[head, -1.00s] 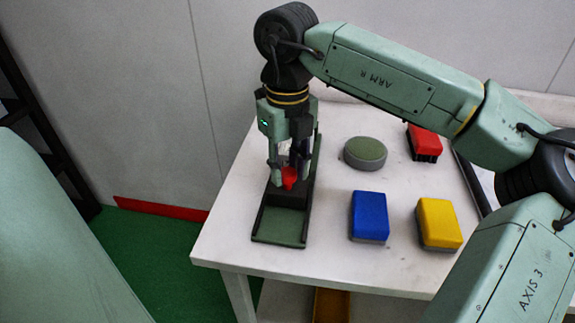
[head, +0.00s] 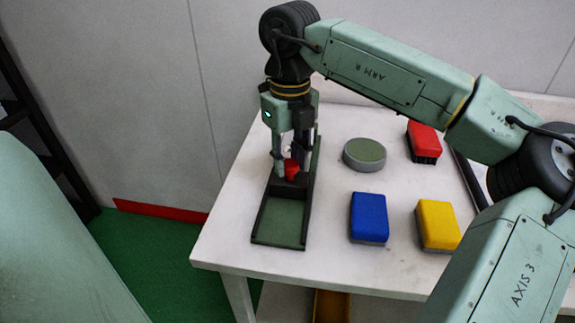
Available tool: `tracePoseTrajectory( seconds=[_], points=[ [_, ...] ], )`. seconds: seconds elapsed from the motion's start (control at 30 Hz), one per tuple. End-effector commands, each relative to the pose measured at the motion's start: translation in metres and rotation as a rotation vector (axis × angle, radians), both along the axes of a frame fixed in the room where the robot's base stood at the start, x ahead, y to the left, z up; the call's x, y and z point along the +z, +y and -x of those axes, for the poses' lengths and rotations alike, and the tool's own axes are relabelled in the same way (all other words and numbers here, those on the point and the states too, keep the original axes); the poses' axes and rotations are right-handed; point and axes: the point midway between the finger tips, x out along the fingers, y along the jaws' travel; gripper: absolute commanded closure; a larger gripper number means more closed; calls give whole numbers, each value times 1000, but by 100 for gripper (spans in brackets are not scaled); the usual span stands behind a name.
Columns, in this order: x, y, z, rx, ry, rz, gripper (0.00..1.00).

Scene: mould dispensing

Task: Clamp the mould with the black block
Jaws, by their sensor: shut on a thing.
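A long black-rimmed tray (head: 282,222) with a green floor lies along the left side of the white table. A black block (head: 287,187) sits in the tray, across its middle, with a red knob (head: 291,172) on top. My gripper (head: 290,162) points down over the tray and is shut on the red knob. A small white patch shows between the fingers, too small to identify. The tray's far part is largely behind the gripper, and I cannot make out a mould there. The near part of the tray is empty.
On the table stand a round grey piece with a green top (head: 365,154), a blue block (head: 369,216), a yellow block (head: 437,223) and a red-topped black piece (head: 424,142). The table (head: 335,255) is clear between these and the tray.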

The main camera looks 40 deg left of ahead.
Motion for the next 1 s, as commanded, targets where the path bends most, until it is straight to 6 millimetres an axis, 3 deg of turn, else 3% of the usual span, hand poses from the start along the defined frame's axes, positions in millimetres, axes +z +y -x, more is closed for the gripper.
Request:
tracePoseTrajectory(
  seconds=[0.2,0.23,0.5,0.83,1.0],
  points=[
    [0,0,-1,-3,-3,-2,100],
    [0,0,-1,-3,-3,-2,69],
    [0,0,0,-2,-1,-2,51],
    [2,0,0,-1,-2,-1,51],
    [22,0,0,-2,-5,-2,51]
  ],
)
